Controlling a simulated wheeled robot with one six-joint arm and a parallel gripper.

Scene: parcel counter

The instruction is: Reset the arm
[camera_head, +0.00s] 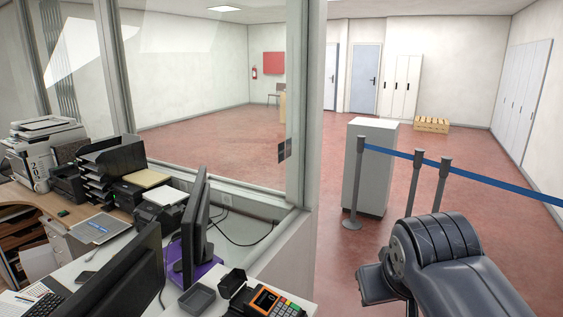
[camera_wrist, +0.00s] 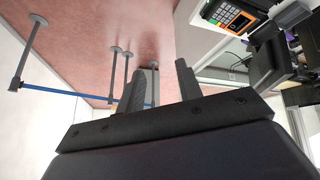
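My gripper (camera_wrist: 162,78) shows in the wrist view as two dark fingers standing apart on a wide black mount. The gap between them is empty of any held thing; only the room behind shows through. In the head view my dark grey arm fills the lower right, folded in front of the floor area. The fingers cannot be made out there.
A counter with monitors (camera_head: 194,232), a payment terminal (camera_head: 266,302), a black letter tray (camera_head: 110,165) and printers lies left. A glass partition stands behind it. A white pedestal (camera_head: 368,170) and posts with a blue belt (camera_head: 500,180) stand beyond my arm. Red floor is open further back.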

